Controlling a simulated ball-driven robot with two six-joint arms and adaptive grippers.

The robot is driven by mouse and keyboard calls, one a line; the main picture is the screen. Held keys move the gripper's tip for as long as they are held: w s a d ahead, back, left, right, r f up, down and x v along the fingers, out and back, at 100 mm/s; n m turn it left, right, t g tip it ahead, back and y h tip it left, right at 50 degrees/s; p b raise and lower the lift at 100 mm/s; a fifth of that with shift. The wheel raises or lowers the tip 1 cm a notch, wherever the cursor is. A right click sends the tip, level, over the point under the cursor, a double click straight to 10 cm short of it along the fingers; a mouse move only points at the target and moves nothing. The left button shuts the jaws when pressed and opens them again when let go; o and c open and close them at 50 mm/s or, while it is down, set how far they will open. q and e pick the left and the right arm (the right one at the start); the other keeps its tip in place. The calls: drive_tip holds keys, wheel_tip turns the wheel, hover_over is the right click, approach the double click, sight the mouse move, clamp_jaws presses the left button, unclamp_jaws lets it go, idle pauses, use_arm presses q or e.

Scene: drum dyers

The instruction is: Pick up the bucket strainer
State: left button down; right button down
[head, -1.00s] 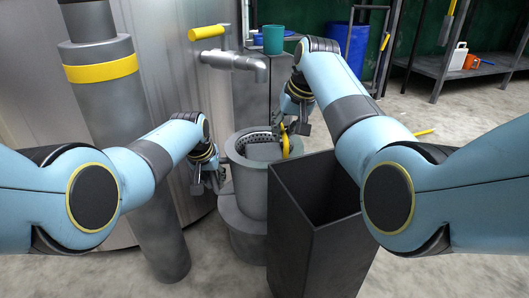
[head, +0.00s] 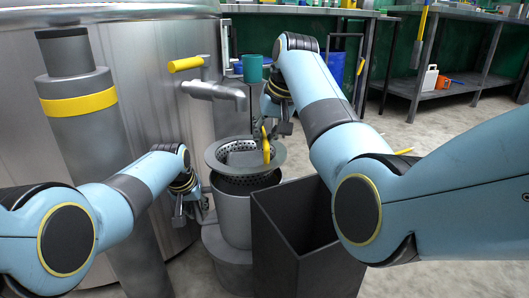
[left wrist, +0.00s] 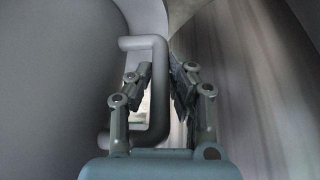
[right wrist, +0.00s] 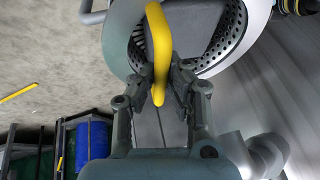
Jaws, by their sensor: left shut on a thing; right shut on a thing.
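The strainer (head: 250,180) is grey and perforated, with a wide rim. It hangs a little tilted just above the grey bucket (head: 232,214), its lower part hidden by the bucket's wall. My right gripper (head: 268,134) is shut on the strainer's yellow handle (head: 266,150). The right wrist view shows the yellow handle (right wrist: 158,45) between the fingers and the holed wall beyond. My left gripper (head: 192,212) is low at the bucket's left side. In the left wrist view its fingers (left wrist: 160,85) are closed around the bucket's grey side handle (left wrist: 158,120).
A dark open bin (head: 280,240) stands close to the bucket's right. A tap (head: 215,92) with a yellow lever juts out behind and above. A green cup (head: 252,68) stands beyond it. A big metal drum (head: 130,40) fills the left background.

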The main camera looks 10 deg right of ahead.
drive_tip(key=w+d, duration=0.3)
drive_tip(key=d, duration=0.5)
drive_tip(key=w+d+r, duration=0.1)
drive_tip(key=w+d, duration=0.2)
drive_tip(key=d, duration=0.5)
drive_tip(key=shift+w+d, duration=0.35)
drive_tip(key=shift+w, duration=0.05)
drive_tip(key=shift+r, duration=0.1)
use_arm(q)
drive_tip(key=c, duration=1.2)
unclamp_jaws()
drive_tip(key=shift+o, duration=0.2)
